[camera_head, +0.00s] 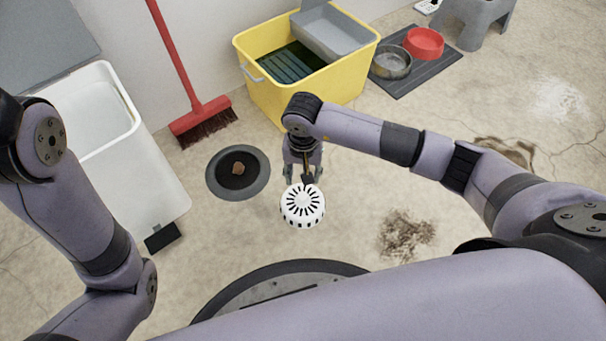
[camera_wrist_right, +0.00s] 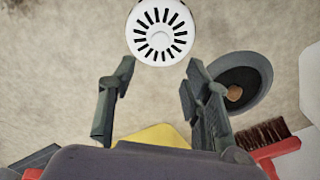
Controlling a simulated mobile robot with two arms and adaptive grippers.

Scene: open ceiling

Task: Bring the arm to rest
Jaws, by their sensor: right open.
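My right gripper (camera_head: 303,174) points down over the floor in the middle of the head view. A round white slotted object (camera_head: 303,205) is just in front of its fingertips. In the right wrist view the two fingers (camera_wrist_right: 158,80) are spread apart with nothing between them. The white slotted object (camera_wrist_right: 160,30) lies beyond the tips there, apart from them. My left arm is at the left of the head view; its gripper is out of the picture.
A dark round dish (camera_head: 238,172) holding a brown piece lies left of my right gripper. A yellow bucket (camera_head: 345,83), a red broom (camera_head: 202,115), a white bin (camera_head: 150,160) and a mat with bowls (camera_head: 447,68) stand around. Floor to the right has a dirt patch (camera_head: 405,233).

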